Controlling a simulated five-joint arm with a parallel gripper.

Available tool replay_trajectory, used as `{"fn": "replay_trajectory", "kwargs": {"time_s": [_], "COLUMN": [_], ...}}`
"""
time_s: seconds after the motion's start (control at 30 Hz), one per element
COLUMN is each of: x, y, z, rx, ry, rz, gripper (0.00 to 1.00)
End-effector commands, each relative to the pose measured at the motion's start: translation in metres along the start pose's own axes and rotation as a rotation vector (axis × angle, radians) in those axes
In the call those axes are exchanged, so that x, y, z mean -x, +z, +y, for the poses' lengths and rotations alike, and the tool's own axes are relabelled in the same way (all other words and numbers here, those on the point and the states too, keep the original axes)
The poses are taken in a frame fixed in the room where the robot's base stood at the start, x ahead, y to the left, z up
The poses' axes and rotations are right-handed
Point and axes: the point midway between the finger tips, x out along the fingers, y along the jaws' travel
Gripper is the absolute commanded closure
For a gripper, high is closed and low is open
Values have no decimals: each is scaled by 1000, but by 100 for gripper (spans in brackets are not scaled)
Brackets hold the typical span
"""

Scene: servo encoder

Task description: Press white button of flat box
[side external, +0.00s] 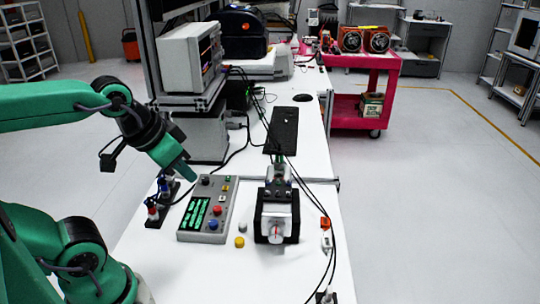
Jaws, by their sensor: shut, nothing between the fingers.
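The flat grey box (228,222) lies on the white table, with a green-lit display on its left and a column of small controls on its right. A red button and a blue button show clearly near its front right. Small pale controls sit above them, but they are too small to tell which is the white button. My gripper (189,175) has green fingers, is shut and empty, and points down to the right. In the picture its tip is by the back left corner of the box; its height above the box cannot be told.
A black and white device (277,217) with cables stands right of the box. A pale round piece (243,227) and a yellow one (239,242) lie between them. Small connectors on a black base (157,212) stand left. A black keyboard (283,130) lies farther back.

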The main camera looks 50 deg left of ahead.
Motion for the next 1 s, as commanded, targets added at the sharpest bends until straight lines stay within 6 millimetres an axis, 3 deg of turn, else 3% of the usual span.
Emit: {"fn": "replay_trajectory", "kwargs": {"time_s": [0.53,1.0], "x": [-10,-65], "y": [-10,-50], "z": [-6,-42], "rx": [82,501], "ry": [-11,-58], "rz": [8,72], "gripper": [100,100]}}
